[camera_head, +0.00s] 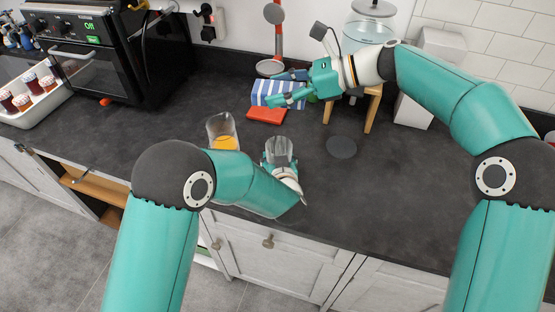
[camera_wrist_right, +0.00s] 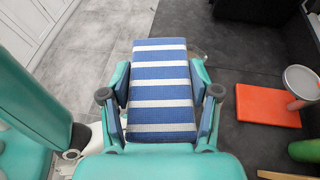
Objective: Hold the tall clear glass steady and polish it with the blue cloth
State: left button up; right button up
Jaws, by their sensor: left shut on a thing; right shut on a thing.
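The tall clear glass (camera_head: 281,148) stands upright at the middle of the dark counter, near its front edge. My left gripper (camera_head: 281,163) is shut on its lower part, which the fingers partly hide. The blue cloth (camera_head: 270,92) is a folded, blue-and-white striped pad. My right gripper (camera_head: 287,88) is shut on it, behind the glass and apart from it. In the right wrist view the cloth (camera_wrist_right: 160,88) fills the space between the two fingers, and the clear glass cannot be made out there.
A glass of orange drink (camera_head: 224,135) stands just left of the held glass. A flat orange-red slab (camera_head: 266,115) lies behind it. A dark round disc (camera_head: 341,147) lies on clear counter to the right. A wooden stand (camera_head: 372,110) with a glass dispenser (camera_head: 368,32) is at back right.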

notch_tip(320, 180, down, 13)
dwell(0.8)
jog(key=shift+w+f, duration=0.1)
dwell(0.4)
jog(key=shift+f, duration=0.45)
